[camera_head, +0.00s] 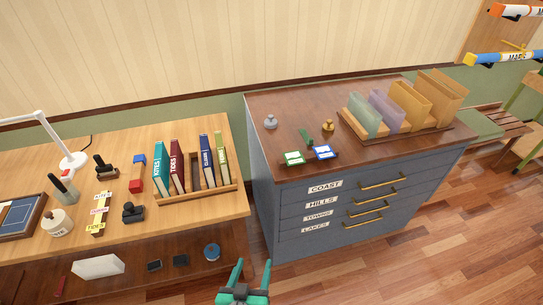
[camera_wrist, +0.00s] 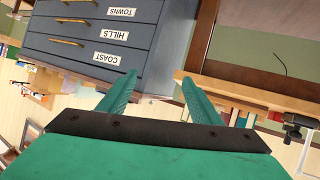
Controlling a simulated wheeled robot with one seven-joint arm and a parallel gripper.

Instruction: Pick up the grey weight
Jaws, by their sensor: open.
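The grey weight (camera_head: 270,122) is a small rounded piece with a knob on top. It stands upright on the brown top of the drawer cabinet (camera_head: 262,104), near its left end, in the head view. My green gripper (camera_head: 252,268) is low at the bottom of the head view, in front of the cabinet and below its top, well apart from the weight. Its two fingers are spread with nothing between them. In the wrist view the open fingers (camera_wrist: 156,92) point toward the cabinet (camera_wrist: 160,45) and the desk edge.
A brass weight (camera_head: 328,125), a green-handled stamp, label cards (camera_head: 323,152) and a folder rack (camera_head: 395,133) share the cabinet top. The wooden desk (camera_head: 180,215) on the left carries a book rack, a lamp (camera_head: 72,158) and stamps. Floor is clear at right.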

